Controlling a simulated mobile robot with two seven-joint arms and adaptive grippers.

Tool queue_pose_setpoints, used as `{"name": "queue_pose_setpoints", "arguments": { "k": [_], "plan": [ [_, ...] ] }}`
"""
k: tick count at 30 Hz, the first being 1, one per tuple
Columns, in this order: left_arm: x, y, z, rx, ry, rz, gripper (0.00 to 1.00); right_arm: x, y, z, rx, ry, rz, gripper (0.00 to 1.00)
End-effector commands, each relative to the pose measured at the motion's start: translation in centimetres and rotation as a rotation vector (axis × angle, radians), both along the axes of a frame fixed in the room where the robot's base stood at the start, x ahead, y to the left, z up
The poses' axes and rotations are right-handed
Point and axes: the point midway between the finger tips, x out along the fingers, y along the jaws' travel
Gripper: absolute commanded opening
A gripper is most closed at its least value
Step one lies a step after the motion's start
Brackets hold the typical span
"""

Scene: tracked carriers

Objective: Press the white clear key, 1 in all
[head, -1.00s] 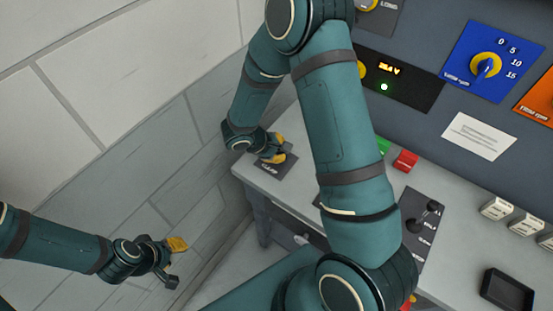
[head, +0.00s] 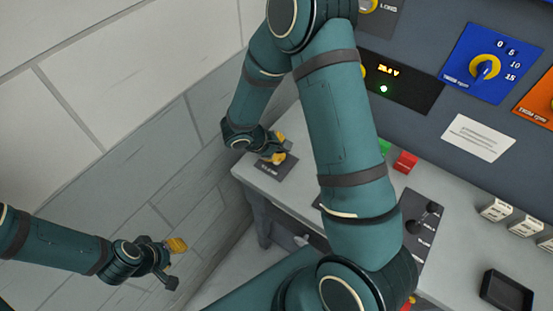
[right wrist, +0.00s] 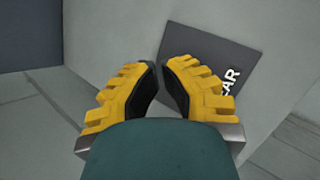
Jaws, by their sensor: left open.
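The dark plate with the clear label (head: 283,171) lies at the left end of the grey desk. It also shows in the right wrist view (right wrist: 207,50), where only the end of the word, "AR", is readable. I cannot see the white key itself; my right gripper covers part of the plate. My right gripper (head: 281,149) is over the plate, with its yellow fingers (right wrist: 160,67) angled towards each other and a narrow gap between the tips. Nothing shows in that gap. My left gripper (head: 180,263) is open and empty, left of the desk and clear of it.
A green button (head: 384,147) and a red button (head: 405,162) stand on the desk, right of my right arm. A lever plate (head: 426,214), several white blocks (head: 496,209) and a black tray (head: 507,291) are further right. A wall rises close beyond the desk's left end.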

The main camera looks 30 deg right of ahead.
Motion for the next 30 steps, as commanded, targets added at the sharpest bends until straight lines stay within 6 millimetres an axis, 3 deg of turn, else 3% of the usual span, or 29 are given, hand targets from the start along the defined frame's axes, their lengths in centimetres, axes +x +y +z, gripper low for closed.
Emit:
{"name": "queue_pose_setpoints", "arguments": {
  "k": [13,30],
  "plan": [
    [0.0,0.0,0.3,0.0,0.0,0.0,0.41,0.0,0.0,0.5,0.0,0.0,0.0,0.0],
    [0.0,0.0,2.9,0.0,0.0,0.0,0.41,0.0,0.0,5.2,-0.001,-0.001,0.0,0.0]
  ]
}}
